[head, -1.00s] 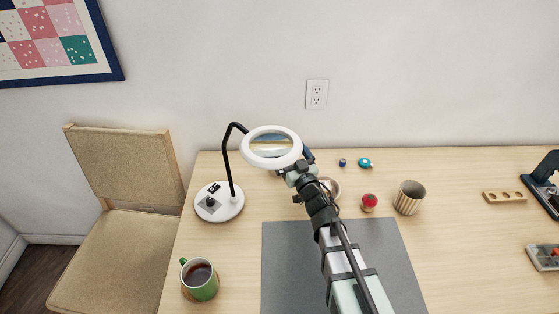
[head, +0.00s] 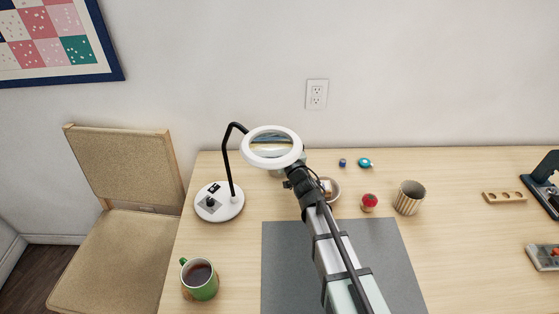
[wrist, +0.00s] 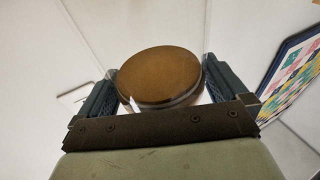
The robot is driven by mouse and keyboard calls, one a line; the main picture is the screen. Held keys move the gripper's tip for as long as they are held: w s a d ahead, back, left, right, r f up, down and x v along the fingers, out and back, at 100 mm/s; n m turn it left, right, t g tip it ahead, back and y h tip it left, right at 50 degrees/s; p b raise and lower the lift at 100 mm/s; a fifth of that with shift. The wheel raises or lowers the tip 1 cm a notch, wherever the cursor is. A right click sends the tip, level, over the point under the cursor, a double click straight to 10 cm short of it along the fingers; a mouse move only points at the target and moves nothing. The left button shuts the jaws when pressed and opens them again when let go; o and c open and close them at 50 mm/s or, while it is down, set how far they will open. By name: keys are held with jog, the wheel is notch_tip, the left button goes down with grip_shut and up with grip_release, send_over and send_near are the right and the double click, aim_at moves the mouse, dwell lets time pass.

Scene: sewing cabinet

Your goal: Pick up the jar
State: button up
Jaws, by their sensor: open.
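In the wrist view a round jar with a flat brown lid (wrist: 160,76) lies between the two dark fingers of my gripper (wrist: 160,84). The fingers are apart, one on each side of it; I cannot tell whether either touches it. The clear side of the jar shows only as a thin rim below the lid. In the head view my gripper is mostly hidden behind the white ring of the magnifier lamp (head: 247,155). The jar cannot be made out clearly there.
The lamp's base (head: 219,202) stands left of my arm. A small bowl (head: 331,188), a red-topped pincushion (head: 369,202) and a striped cup (head: 409,197) stand right of it. A green mug (head: 200,279) is at front left. A grey mat (head: 385,255) lies under my arm.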

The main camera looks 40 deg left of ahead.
jog(key=shift+a, duration=0.1)
jog(key=shift+c, duration=0.2)
jog(key=c, duration=1.3)
jog(key=shift+r, duration=0.1)
jog(key=shift+r, duration=0.1)
